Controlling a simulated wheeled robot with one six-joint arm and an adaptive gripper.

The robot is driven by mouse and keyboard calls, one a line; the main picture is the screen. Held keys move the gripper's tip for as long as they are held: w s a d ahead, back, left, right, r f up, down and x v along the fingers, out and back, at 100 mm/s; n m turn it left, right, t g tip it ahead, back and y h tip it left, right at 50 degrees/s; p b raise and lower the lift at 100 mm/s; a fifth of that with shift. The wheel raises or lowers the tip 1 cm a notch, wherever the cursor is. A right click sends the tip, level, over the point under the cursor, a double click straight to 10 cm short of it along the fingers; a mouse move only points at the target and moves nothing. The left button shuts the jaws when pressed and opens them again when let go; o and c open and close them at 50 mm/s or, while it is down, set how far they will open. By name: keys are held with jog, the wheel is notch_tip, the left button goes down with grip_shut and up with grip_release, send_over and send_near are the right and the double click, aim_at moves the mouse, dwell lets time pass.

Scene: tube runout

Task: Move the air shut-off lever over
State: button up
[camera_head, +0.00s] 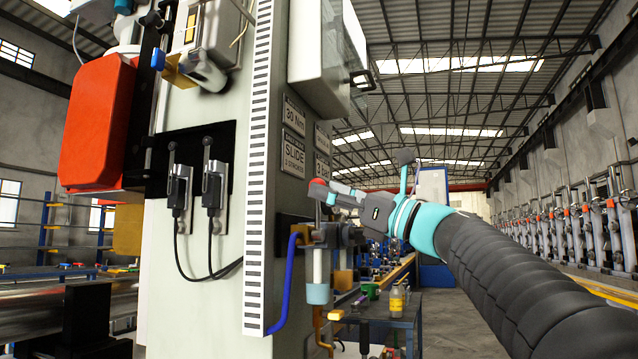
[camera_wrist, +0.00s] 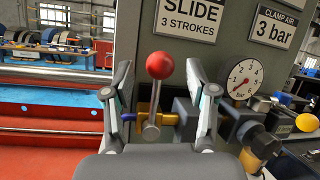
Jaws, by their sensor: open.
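The air shut-off lever has a red ball knob (camera_wrist: 159,65) on a short metal stem (camera_wrist: 151,128). It stands nearly upright on a brass-coloured valve body (camera_wrist: 166,118) in the wrist view. My gripper (camera_wrist: 158,74) is open, with one finger left of the knob and one right of it. Gaps show on both sides in the picture; how deep the knob sits between the fingers I cannot tell. In the head view my gripper (camera_head: 335,190) is at the red knob (camera_head: 318,183), beside the machine column, and partly hides the valve.
A round pressure gauge (camera_wrist: 241,82) sits close right of my right finger. Signs reading SLIDE 3 STROKES (camera_wrist: 189,18) and CLAMP AIR 3 bar (camera_wrist: 272,27) are above. A blue hose (camera_head: 286,285) runs down the column (camera_head: 210,290). A bench (camera_head: 385,318) with bottles stands below.

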jog(key=shift+x, duration=1.45)
grip_shut()
